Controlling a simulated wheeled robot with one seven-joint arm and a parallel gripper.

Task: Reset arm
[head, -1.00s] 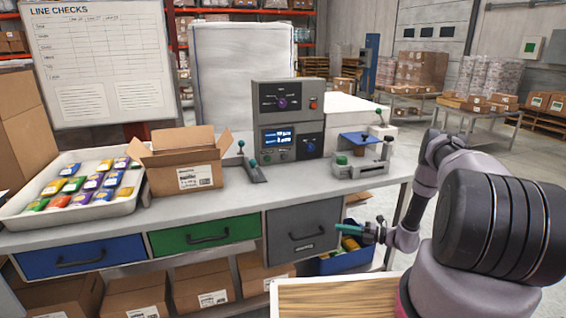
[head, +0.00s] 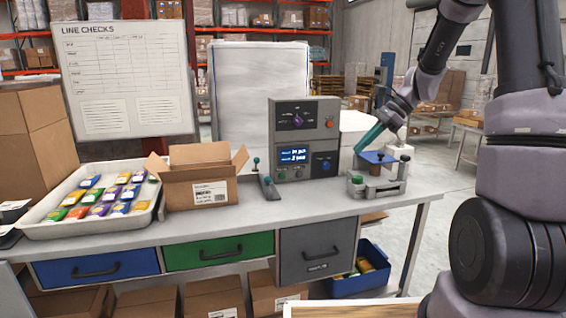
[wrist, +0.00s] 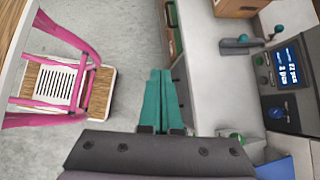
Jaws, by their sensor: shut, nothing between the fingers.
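My gripper (head: 368,139) is raised above the right part of the workbench, its teal fingers pointing down and to the left. It is shut with nothing between the fingers. In the wrist view the closed fingers (wrist: 161,99) lie side by side over the gap between the floor and the bench front. In the head view the fingertips appear just above a small grey fixture (head: 378,186) with a blue plate and a green knob. I cannot tell the exact distance between them.
A control box (head: 303,140) with a lit display stands left of the fixture. An open carton (head: 203,192) and a white tray (head: 84,228) of colourful packets are further left. Below are blue, green and grey drawers (head: 318,250). A pink-framed chair (wrist: 62,75) stands on the floor.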

